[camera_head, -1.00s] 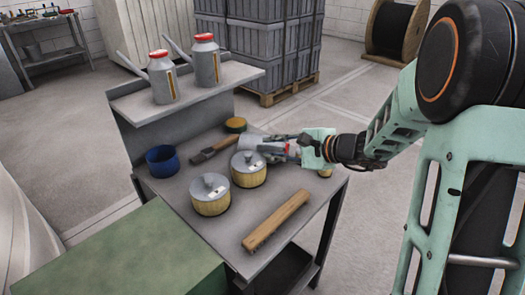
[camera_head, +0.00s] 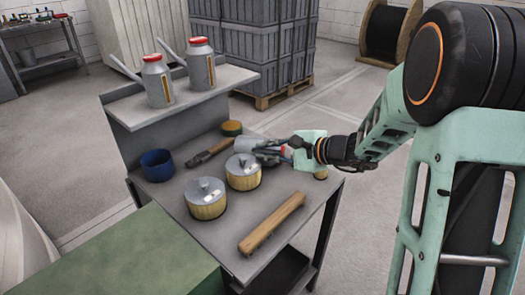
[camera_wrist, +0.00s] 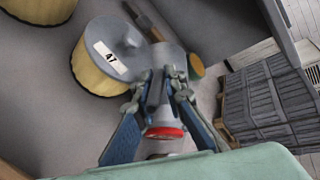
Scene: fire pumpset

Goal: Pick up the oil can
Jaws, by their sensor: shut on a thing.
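A grey oil can with a red cap is between the fingers of my gripper (camera_head: 287,150). It lies tilted, near level, with its grey body (camera_head: 250,144) pointing left over the back of the workbench. In the wrist view its red cap (camera_wrist: 165,133) faces the camera and its grey neck is between the two fingers. My gripper (camera_wrist: 160,98) is shut on it there. I cannot tell whether the can touches the bench. Two more grey oil cans with red caps, a left one (camera_head: 158,82) and a right one (camera_head: 201,66), stand upright on the raised shelf.
Close to the held can stand two yellow lidded pots, a back one (camera_head: 243,173) and a front one (camera_head: 206,199). A brush (camera_head: 208,152), a blue cup (camera_head: 157,165) and a wooden bar (camera_head: 272,223) are on the bench (camera_head: 228,238). Stacked grey crates (camera_head: 255,45) stand behind.

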